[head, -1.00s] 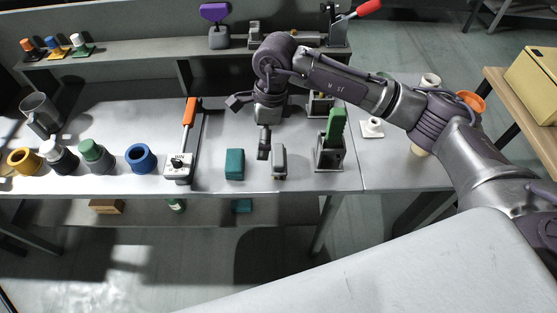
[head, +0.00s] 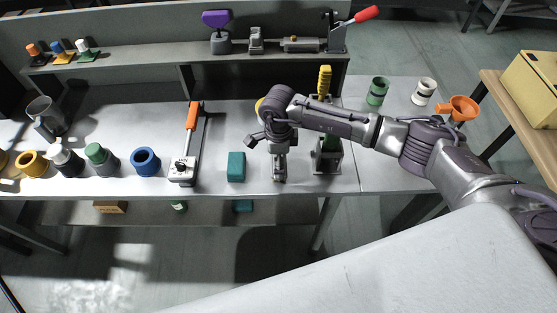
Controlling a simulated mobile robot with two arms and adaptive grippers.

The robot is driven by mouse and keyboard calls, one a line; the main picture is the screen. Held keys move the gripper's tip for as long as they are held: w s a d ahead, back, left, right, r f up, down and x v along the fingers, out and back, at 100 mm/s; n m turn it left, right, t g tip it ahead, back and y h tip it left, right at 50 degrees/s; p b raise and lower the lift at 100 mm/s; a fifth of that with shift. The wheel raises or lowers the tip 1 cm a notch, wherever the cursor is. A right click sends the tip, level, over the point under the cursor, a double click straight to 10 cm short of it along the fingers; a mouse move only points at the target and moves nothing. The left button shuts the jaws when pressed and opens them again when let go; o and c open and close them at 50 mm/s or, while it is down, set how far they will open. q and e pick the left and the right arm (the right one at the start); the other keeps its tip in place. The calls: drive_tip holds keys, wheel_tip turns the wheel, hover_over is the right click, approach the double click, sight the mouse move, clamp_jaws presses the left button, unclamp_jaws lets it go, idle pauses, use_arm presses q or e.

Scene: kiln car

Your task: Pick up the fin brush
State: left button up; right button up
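My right gripper (head: 279,172) comes in from the right and points down at the front part of the table, just right of a teal block (head: 236,167). It is over the spot of a small grey block with a dark side, which it now mostly hides. This block may be the fin brush; I cannot tell for sure. Whether the fingers are open or shut on it is not clear. A green-handled tool (head: 331,143) stands in a dark holder (head: 328,164) close to the right, partly behind my arm. My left gripper is not in view.
A yellow-handled tool (head: 324,82) stands behind my arm. A blue ring (head: 145,162) and several cups stand further left. A raised shelf (head: 130,70) runs along the back. The table's middle left is clear.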

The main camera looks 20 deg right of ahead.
drive_tip(key=shift+f, duration=1.1)
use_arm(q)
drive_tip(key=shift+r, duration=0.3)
use_arm(e)
drive_tip(key=c, duration=0.9)
drive_tip(key=shift+o, duration=0.2)
drive_tip(key=shift+r, duration=0.1)
use_arm(q)
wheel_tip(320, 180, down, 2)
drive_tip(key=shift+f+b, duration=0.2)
drive_tip(key=shift+b, duration=0.95)
use_arm(e)
wheel_tip(320, 180, up, 10)
drive_tip(key=shift+f, duration=0.1)
drive_tip(key=o, duration=0.5)
drive_tip(key=c, duration=0.3)
